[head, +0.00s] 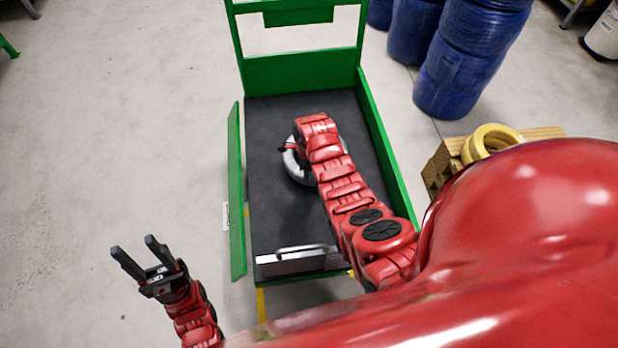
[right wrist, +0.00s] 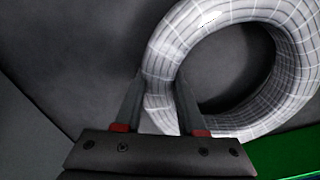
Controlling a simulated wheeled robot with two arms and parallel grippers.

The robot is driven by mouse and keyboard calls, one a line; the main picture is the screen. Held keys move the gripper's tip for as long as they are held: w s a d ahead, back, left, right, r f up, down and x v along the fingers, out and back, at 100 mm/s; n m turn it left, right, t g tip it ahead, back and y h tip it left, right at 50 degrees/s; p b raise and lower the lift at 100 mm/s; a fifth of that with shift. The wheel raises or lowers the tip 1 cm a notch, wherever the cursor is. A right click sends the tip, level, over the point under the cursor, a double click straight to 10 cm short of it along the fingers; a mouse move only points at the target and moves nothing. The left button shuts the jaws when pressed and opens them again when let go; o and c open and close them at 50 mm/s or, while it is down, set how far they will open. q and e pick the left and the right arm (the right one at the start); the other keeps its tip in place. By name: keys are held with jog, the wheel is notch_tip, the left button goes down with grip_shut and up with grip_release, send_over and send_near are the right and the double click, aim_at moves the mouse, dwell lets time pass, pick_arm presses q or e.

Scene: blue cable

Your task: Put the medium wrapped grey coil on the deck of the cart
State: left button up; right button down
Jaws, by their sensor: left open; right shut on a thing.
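The wrapped grey coil (head: 296,168) is over the dark deck (head: 290,225) of the green cart, partly hidden by my right arm in the head view. In the right wrist view the coil (right wrist: 160,60) is a pale ring with a line pattern. My right gripper (right wrist: 158,95) is shut on the near left part of its ring, one finger on each side. In the head view the right gripper (head: 288,148) is mostly hidden by its arm. I cannot tell whether the coil touches the deck. My left gripper (head: 135,254) is open and empty, left of the cart.
The cart has green side walls (head: 237,190) and a tall green frame (head: 300,75) at the far end. A silver box-like piece (head: 295,262) lies at its near end. Blue wrapped drums (head: 465,60) stand behind right.

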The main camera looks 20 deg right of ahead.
notch_tip(320, 180, down, 2)
jog(key=shift+f+b, duration=0.25)
jog(key=shift+b, duration=0.05)
jog(key=c, duration=0.5)
grip_release()
jog(key=shift+r, duration=0.1)
notch_tip(320, 180, up, 11)
jog(key=shift+r+p, duration=0.1)
jog(key=shift+p, duration=0.9)
jog(key=shift+r, duration=0.35)
jog(key=shift+s, duration=0.1)
